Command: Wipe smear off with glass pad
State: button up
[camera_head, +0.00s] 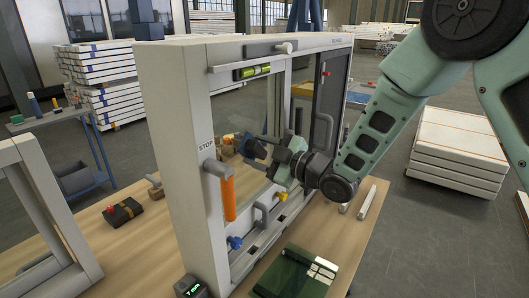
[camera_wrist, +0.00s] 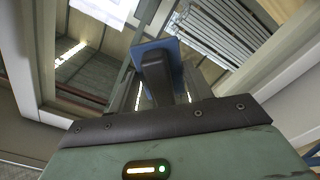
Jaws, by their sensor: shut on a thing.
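My gripper (camera_head: 275,160) is in front of the window-like frame (camera_head: 172,130) at its glass opening. It is shut on the dark handle (camera_wrist: 156,78) of the glass pad. The pad's blue plate (camera_wrist: 168,44) shows beyond the handle in the wrist view, facing the glass. In the head view the pad (camera_head: 254,148) appears dark blue, at or close to the pane; I cannot tell whether it touches. No smear can be told apart clearly; brownish shapes near the pad may be things behind the glass.
An orange handle (camera_head: 229,198) and a grey handle (camera_head: 262,216) stick out from the frame. A green spirit level (camera_head: 252,72) sits on its upper rail. Dark green glass plates (camera_head: 290,276) lie on the wooden table at the front. A second frame (camera_head: 50,205) stands left.

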aim_at(267, 151)
jog(key=shift+s+a+b, duration=0.6)
jog(key=shift+s+a, duration=0.2)
jog(key=shift+s, duration=0.25)
jog(key=shift+s+a+b, duration=0.55)
jog(key=shift+s+a, duration=0.25)
jog(key=shift+s, duration=0.2)
jog(key=shift+r+p, duration=0.6)
jog(key=shift+r, duration=0.6)
jog(key=shift+w+d+b, duration=0.25)
jog(key=shift+w+d, duration=0.3)
jog(key=shift+w, duration=0.2)
jog(key=shift+w+d+b, duration=0.2)
jog(key=shift+w+d, duration=0.35)
jog(key=shift+w, duration=0.15)
jog(key=shift+w+d+b, duration=0.35)
jog(key=shift+w+d, duration=1.1)
jog(key=shift+w, duration=0.25)
jog(key=shift+b+v, duration=0.7)
jog(key=shift+v, duration=2.3)
